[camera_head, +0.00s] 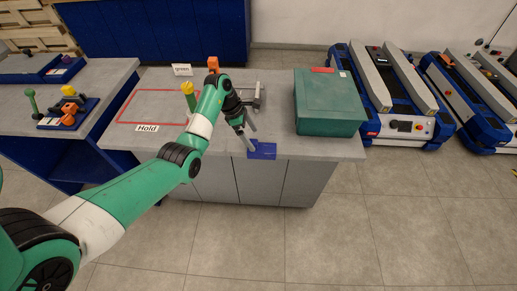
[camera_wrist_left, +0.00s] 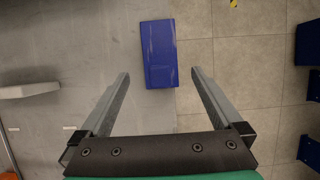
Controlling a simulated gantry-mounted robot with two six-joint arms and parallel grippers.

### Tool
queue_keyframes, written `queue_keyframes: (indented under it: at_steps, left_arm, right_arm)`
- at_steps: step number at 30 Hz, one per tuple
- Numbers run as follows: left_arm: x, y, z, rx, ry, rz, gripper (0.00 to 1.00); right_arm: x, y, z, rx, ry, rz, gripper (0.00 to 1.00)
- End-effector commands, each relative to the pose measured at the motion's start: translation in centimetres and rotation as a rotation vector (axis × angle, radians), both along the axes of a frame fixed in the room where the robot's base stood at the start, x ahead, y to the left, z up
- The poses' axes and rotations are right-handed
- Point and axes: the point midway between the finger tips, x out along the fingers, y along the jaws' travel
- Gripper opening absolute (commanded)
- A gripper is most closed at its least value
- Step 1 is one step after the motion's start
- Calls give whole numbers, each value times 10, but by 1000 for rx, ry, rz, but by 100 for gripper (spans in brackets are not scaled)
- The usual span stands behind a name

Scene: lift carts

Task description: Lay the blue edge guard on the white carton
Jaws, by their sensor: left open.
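The blue edge guard (camera_head: 262,150) lies at the front edge of the grey table; it also shows in the left wrist view (camera_wrist_left: 158,52). My left gripper (camera_head: 249,138) is open and empty just above and beside the guard. In the left wrist view its fingertips point to either side of the guard's near part, with no visible grip on it. I see no white carton; a closed green carton (camera_head: 327,102) stands on the right of the same table. My right gripper is out of view.
A grey metal tool (camera_head: 257,98) lies behind my gripper. Lift carts (camera_head: 390,92) stand at right. Table space between guard and carton is narrow.

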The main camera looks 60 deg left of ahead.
Motion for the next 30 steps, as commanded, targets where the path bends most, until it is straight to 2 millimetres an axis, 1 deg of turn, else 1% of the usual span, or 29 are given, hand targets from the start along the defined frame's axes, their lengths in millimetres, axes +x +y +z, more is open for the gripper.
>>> queue_keyframes:
  at_steps: [1, 3, 6, 9, 14, 15, 17, 21, 26, 27, 30]
  left_arm:
    - [2, -2, -12, -2, 2, -2, 100]
    - [5, -4, -26, -2, 2, -1, 100]
    - [10, -7, -41, -1, 3, -1, 100]
    - [13, -8, -45, 0, 1, -1, 100]
    - [13, -8, -43, 0, 1, 0, 100]
    - [13, -8, -43, 0, 1, 0, 96]
    - [13, -8, -43, 0, 1, 0, 86]
    - [13, -8, -43, 0, 1, 0, 60]
    - [13, -8, -43, 0, 1, 0, 32]
    - [13, -8, -43, 0, 1, 0, 24]
    - [13, -8, -43, 1, 1, 0, 10]
  right_arm:
    - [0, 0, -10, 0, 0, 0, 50]
    - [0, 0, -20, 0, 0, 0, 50]
    - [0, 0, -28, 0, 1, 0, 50]
    - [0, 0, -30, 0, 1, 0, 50]
    - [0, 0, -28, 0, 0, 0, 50]
    - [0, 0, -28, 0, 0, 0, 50]
    - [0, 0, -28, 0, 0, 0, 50]
    - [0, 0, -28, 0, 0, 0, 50]
    - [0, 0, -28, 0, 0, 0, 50]
    - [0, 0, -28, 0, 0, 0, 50]
    - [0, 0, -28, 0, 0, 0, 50]
